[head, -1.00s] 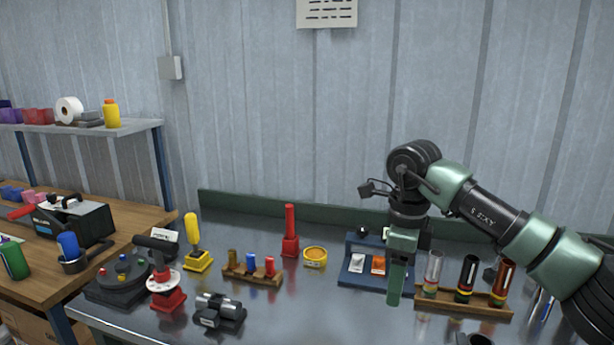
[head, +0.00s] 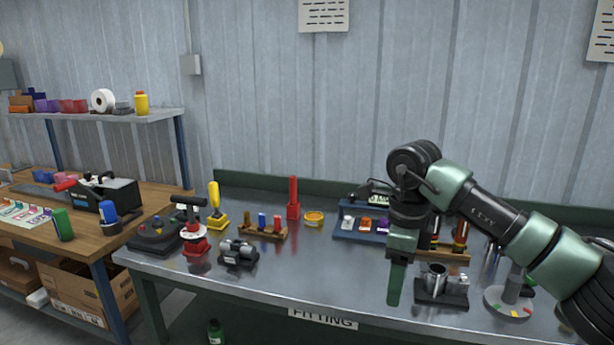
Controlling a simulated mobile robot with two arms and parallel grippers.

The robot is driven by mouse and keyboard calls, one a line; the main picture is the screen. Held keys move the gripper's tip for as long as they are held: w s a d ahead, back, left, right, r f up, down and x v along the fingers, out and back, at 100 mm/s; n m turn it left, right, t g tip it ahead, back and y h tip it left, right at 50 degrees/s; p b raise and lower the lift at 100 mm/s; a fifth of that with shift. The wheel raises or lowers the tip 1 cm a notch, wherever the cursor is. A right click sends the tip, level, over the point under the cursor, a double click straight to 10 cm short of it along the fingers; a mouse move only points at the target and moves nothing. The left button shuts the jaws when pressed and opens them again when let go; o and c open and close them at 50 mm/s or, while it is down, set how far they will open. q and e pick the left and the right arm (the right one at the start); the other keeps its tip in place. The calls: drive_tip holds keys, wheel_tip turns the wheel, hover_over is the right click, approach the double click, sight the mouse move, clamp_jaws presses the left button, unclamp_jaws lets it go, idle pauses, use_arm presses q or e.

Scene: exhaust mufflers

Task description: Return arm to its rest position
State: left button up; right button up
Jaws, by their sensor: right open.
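My right arm comes in from the right edge of the head view, bent at the elbow. Its gripper (head: 396,278) hangs down, green fingers lowest, in front of the metal table (head: 300,275) surface. It looks empty, with nothing seen between the fingers. It hides part of the blue tray (head: 353,236) and the wooden rack (head: 455,256) of tubes behind it. A dark fixture with a metal ring (head: 435,282) is just right of the fingers in the picture. My left gripper is not in view.
A round grey stand (head: 508,302) sits under the right forearm in the picture. A red-based hand tool (head: 195,240), black clamp (head: 239,254), yellow tool (head: 217,212) and red post (head: 293,200) stand on the left of the table. A wooden bench (head: 80,235) adjoins left. The table's front middle is clear.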

drive_tip(key=a+f+m+y, duration=0.9)
drive_tip(key=a+f+y, duration=0.6)
drive_tip(key=a, duration=0.5)
drive_tip(key=w+d+f+m+t+h, duration=0.1)
drive_tip(key=d+f+m+t+h, duration=0.35)
drive_tip(key=f+m, duration=0.75)
drive_tip(key=d+f+m+t+h, duration=0.1)
drive_tip(key=d+f+m+t, duration=0.8)
drive_tip(key=f, duration=0.5)
drive_tip(key=s+d+f+m+g+h, duration=0.35)
drive_tip(key=s+f+m, duration=0.25)
drive_tip(key=s+f, duration=0.45)
drive_tip(key=s+d+f+m+g+h, duration=0.2)
drive_tip(key=s+d+f+m+h, duration=0.25)
drive_tip(key=s+f, duration=0.6)
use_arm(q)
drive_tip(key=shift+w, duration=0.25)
use_arm(e)
drive_tip(key=s+d+f+m+g, duration=0.1)
drive_tip(key=s+f+m+g, duration=0.1)
drive_tip(key=s, duration=0.8)
drive_tip(key=s+d+f+m+g+h, duration=0.1)
drive_tip(key=s+f, duration=0.4)
drive_tip(key=s, duration=0.5)
drive_tip(key=s+d+f+m+g, duration=0.3)
drive_tip(key=s+g, duration=0.1)
drive_tip(key=s, duration=0.7)
drive_tip(key=shift+f, duration=0.15)
